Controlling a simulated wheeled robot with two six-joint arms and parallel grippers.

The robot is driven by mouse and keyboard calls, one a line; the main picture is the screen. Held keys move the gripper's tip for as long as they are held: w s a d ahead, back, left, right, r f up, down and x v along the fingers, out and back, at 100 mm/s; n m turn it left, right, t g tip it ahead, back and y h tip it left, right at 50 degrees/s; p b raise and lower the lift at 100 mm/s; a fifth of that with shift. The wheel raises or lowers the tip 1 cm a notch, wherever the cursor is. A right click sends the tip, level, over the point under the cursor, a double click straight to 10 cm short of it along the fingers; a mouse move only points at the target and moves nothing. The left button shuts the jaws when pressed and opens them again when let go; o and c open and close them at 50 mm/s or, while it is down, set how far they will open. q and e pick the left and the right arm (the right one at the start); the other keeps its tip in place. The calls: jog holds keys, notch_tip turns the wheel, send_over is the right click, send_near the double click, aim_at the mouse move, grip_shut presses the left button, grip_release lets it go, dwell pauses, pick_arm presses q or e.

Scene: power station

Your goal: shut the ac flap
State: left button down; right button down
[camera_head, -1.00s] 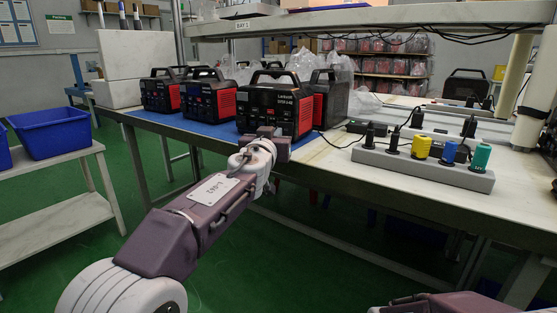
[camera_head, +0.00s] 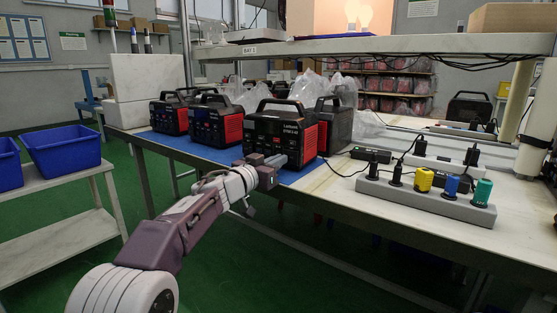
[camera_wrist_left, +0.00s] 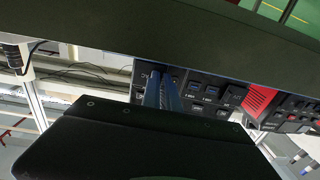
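The nearest black-and-red power station (camera_head: 284,130) stands on the blue mat near the table's front edge. Its front also shows in the left wrist view (camera_wrist_left: 205,88), upside down or tilted, with several blue ports. My left gripper (camera_head: 279,161) is at the lower front of this station; its two narrow fingers (camera_wrist_left: 162,90) lie close together and appear shut, with nothing seen between them. Whether they touch the front panel I cannot tell. The ac flap cannot be made out; the gripper and its dark body hide part of the panel. My right gripper is not in view.
More power stations (camera_head: 215,120) stand behind to the left on the blue mat (camera_head: 186,146). A grey power strip (camera_head: 425,199) with coloured plugs lies on the right of the table. A shelf (camera_head: 390,45) hangs above. A blue bin (camera_head: 62,148) sits far left.

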pick_arm(q)
jog(key=shift+a+f, duration=0.1)
jog(key=shift+f, duration=0.1)
jog(key=c, duration=1.6)
grip_release()
jog(key=shift+w, duration=0.1)
jog(key=shift+r, duration=0.1)
jog(key=shift+s+a, duration=0.1)
jog(key=shift+s, duration=0.15)
jog(key=p+v, duration=0.2)
jog(key=v, duration=0.6)
jog(key=shift+s+a, duration=0.15)
jog(key=shift+s, duration=0.15)
